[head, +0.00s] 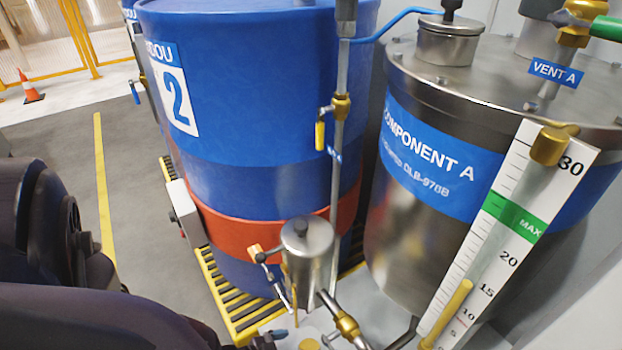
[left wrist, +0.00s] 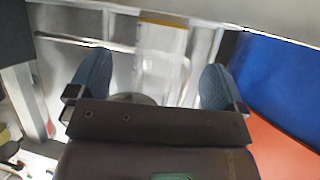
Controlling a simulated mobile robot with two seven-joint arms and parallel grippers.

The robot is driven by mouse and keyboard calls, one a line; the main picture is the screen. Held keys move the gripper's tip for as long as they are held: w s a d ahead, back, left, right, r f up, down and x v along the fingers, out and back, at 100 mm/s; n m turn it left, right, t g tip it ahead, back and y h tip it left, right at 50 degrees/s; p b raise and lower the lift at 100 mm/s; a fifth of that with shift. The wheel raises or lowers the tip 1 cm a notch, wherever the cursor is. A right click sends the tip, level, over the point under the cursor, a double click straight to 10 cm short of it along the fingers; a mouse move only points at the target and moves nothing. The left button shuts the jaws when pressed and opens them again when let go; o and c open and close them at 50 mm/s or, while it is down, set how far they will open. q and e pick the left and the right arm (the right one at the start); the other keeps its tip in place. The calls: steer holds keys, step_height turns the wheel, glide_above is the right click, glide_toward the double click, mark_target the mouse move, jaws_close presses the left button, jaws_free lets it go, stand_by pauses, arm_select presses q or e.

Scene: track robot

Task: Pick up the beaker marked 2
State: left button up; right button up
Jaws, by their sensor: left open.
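In the left wrist view my left gripper (left wrist: 155,78) is open, with its two blue-grey fingers apart. A pale, see-through upright shape (left wrist: 162,55) with a yellow band at its top shows between and beyond the fingers. It may be a beaker, but it is blurred and I can read no number on it. I cannot tell how far it is from the fingers, and nothing looks gripped. In the head view I can make out no beaker marked 2; the only 2 I read is on a label (head: 176,93) on the blue drum. My right gripper is not in view.
The large blue drum (head: 250,90) with an orange-red band stands beside a steel Component A tank (head: 395,220) with a scale board (head: 512,225). A small steel pot (head: 306,243), pipes and valves crowd the front. Grey floor (head: 60,135) lies open at left, with a cone (head: 29,88).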

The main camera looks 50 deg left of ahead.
mark_target(320, 337)
arm_select(q)
steer(key=b+x, duration=0.1)
steer(key=x, duration=0.2)
steer(key=shift+w+f, duration=0.1)
steer(key=shift+w, duration=0.3)
steer(key=shift+w+d+f+b, duration=0.2)
steer(key=shift+w+b, duration=0.25)
steer(key=shift+w, duration=0.25)
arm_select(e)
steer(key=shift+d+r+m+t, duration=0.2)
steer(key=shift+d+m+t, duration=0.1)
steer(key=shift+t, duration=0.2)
arm_select(q)
steer(key=c, duration=1)
steer(key=shift+r, duration=0.1)
steer(key=shift+c, duration=0.2)
steer(key=shift+r, duration=0.1)
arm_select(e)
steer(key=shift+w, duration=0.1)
